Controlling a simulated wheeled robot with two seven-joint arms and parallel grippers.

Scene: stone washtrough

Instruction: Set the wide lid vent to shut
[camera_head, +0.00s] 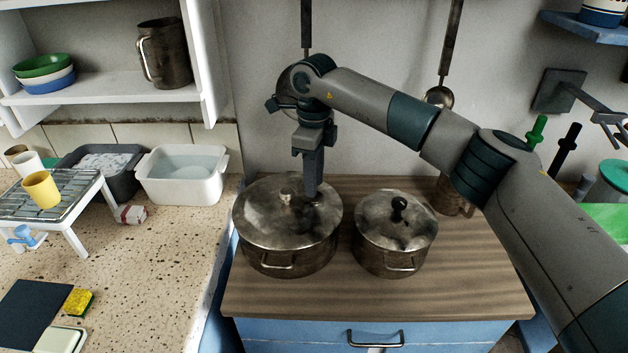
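The wide pot (275,262) stands on the wooden top, with its broad, stained metal lid (262,225) on it. A pale knob (287,194) rises from the middle of the lid. My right gripper (311,194) points straight down, its fingertips at the lid just right of the knob. A small dark part shows at the fingertips, where the fingers hide most of the lid vent. The fingers show edge-on, so I cannot tell whether they grip it, nor the vent's setting. My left gripper is out of view.
A narrower lidded pot (394,258) with a black knob stands close to the right. My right arm passes above it. Ladles hang on the wall behind. A white tub (183,188) sits on the speckled counter (150,270) to the left. The wooden front strip (370,300) is clear.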

